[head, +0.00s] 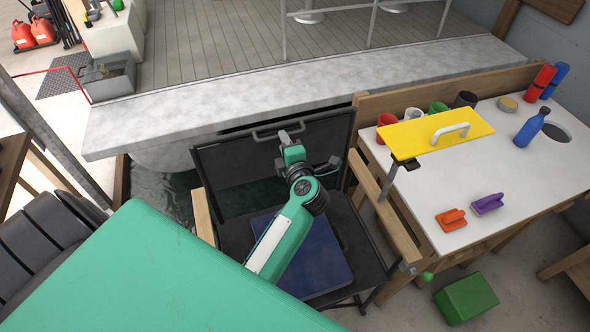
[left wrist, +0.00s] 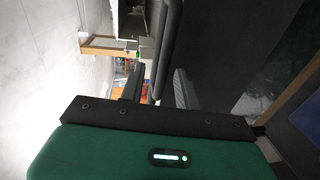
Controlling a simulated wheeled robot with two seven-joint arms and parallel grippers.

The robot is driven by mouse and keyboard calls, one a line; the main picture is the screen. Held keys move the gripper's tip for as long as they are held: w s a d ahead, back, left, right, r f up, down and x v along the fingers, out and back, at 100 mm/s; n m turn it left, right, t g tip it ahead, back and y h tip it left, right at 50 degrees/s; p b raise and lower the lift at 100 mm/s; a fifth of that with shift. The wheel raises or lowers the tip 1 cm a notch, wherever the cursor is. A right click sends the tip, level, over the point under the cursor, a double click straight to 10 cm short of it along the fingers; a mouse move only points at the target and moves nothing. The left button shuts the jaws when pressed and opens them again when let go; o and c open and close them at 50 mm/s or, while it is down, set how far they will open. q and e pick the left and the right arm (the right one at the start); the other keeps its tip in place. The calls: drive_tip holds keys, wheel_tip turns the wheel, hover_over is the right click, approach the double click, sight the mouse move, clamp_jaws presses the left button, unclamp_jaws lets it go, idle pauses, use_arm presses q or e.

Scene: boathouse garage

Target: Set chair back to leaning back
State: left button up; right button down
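The chair (head: 397,235) stands in the middle of the head view, with wooden armrests, a dark seat and a blue pad (head: 330,262) on it. Its black back (head: 225,160) rises at the far edge of the seat; its exact tilt is hard to tell. A dark handle bar (head: 268,134) runs along the top of the back. My left gripper (head: 290,137) is at this handle. In the left wrist view its two fingers (left wrist: 157,90) are apart, with the dark bar (left wrist: 168,45) running between them and no clear grip. My arm hides part of the back and seat. My right gripper is not in view.
A yellow panel (head: 437,130) with a white handle is beside the right armrest. The white table (head: 470,175) holds mugs, bottles and brushes. A green box (head: 466,298) is on the floor. A grey ledge (head: 200,115) lies close behind the chair, with dark water below.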

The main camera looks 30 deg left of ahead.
use_arm(q)
drive_tip(key=s+d+f, duration=0.1)
drive_tip(key=s+d, duration=0.4)
drive_tip(key=d, duration=0.1)
drive_tip(key=shift+s+d, duration=0.15)
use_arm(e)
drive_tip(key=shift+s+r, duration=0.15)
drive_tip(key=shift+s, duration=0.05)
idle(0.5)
use_arm(q)
drive_tip(key=shift+f, duration=0.1)
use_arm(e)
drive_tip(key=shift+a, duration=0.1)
use_arm(q)
drive_tip(key=shift+d+p, duration=0.1)
drive_tip(key=shift+p, duration=0.35)
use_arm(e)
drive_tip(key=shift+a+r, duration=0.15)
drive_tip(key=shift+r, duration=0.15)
use_arm(q)
drive_tip(key=shift+f, duration=0.1)
drive_tip(key=shift+s, duration=0.1)
